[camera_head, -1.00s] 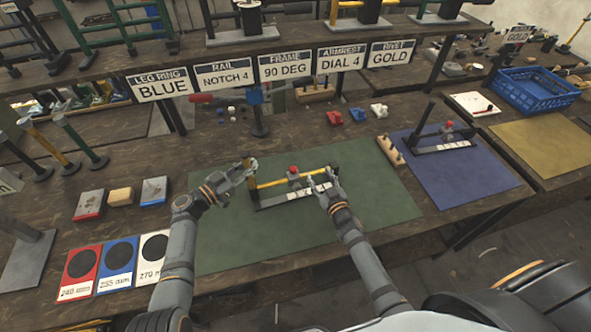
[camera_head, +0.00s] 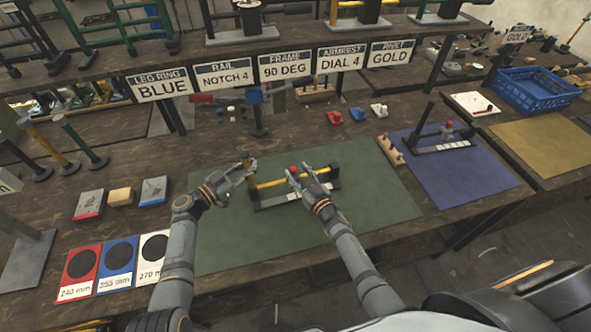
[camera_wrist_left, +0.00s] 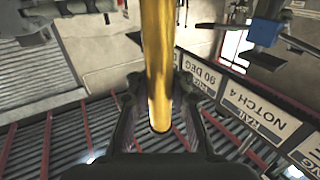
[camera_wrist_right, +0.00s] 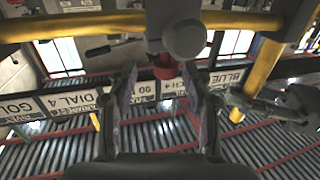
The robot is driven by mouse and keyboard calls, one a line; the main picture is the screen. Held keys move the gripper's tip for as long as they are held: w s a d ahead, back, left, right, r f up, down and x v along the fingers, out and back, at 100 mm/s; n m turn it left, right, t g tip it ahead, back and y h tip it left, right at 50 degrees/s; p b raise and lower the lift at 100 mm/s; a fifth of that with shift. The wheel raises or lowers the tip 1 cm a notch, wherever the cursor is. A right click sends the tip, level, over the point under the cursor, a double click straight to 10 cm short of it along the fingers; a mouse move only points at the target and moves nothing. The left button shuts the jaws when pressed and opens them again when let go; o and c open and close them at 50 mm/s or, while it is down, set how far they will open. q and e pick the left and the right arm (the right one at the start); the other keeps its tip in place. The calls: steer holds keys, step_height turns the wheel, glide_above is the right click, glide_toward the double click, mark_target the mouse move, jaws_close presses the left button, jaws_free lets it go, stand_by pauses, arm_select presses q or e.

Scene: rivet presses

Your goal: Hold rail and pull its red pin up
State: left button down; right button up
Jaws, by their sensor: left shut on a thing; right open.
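The rail (camera_head: 275,182) is a yellow bar on a dark frame with a white scale strip, lying on the green mat. Its red pin (camera_head: 292,169) stands near the middle and also shows in the right wrist view (camera_wrist_right: 165,68) beside a grey round part. My left gripper (camera_head: 247,172) is shut on a yellow post at the rail's left end, which fills the middle of the left wrist view (camera_wrist_left: 159,80). My right gripper (camera_head: 300,178) is open at the red pin, its fingers either side of it in the right wrist view; contact cannot be told.
The green mat (camera_head: 375,200) has free room around the frame. A blue mat (camera_head: 465,185) with a similar dark frame is to the right, beside a wooden peg block (camera_head: 390,150). Signs (camera_head: 285,66) hang from the shelf behind. Coloured cards (camera_head: 117,262) lie at front left.

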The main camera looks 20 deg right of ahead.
steer(key=shift+x, duration=0.95)
jaws_close()
steer(key=shift+d, duration=0.1)
